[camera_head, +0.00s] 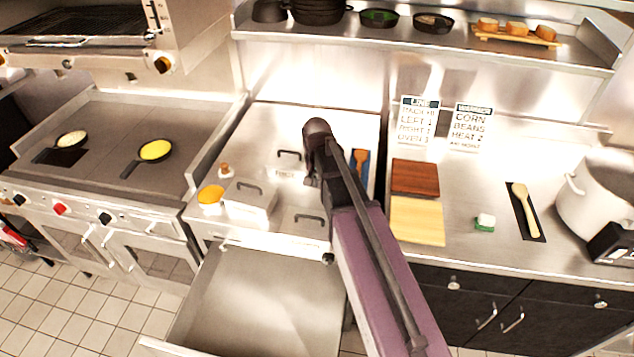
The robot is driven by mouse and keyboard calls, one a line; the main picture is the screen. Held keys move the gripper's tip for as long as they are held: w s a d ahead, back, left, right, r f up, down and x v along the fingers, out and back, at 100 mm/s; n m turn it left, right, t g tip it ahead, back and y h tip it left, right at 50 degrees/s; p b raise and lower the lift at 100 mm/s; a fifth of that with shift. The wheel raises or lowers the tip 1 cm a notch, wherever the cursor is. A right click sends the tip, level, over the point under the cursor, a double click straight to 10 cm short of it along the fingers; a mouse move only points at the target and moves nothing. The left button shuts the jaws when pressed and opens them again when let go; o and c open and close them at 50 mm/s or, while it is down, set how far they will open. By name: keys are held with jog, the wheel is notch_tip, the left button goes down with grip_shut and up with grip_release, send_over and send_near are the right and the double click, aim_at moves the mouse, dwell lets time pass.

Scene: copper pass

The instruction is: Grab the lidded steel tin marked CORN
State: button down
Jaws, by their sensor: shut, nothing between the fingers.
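Several steel lids with dark handles show on the steel counter left of my arm. A raised box-like lidded tin (249,199) stands at the left. Another steel lid (289,168) lies behind it, with small dark lettering on its front that I cannot read. A third steel lid (303,222) is at the front, by the counter edge. I cannot tell which one is marked CORN. My gripper (311,181) appears small and dark, pointing down above the counter beside these lids, shut and empty. My arm hides part of the area to their right.
An open steel drawer (257,295) juts out below the lids. An orange round item (210,194) sits left of the tin. A griddle (110,130) is at left.

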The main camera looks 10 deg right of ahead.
jog(key=shift+r+p, duration=0.5)
jog(key=shift+r, duration=0.3)
jog(key=c, duration=1.1)
grip_release()
jog(key=o, duration=0.4)
jog(key=shift+s+f, duration=0.1)
jog(key=shift+s, duration=0.25)
jog(key=shift+o, duration=0.4)
jog(key=s+d+f+n+b, duration=0.1)
jog(key=s+n, duration=0.3)
jog(key=s, duration=1)
jog(key=shift+d+f+n+b, duration=0.25)
jog(key=shift+d+n+b, duration=0.1)
jog(key=shift+d, duration=0.45)
jog(key=shift+w, duration=0.1)
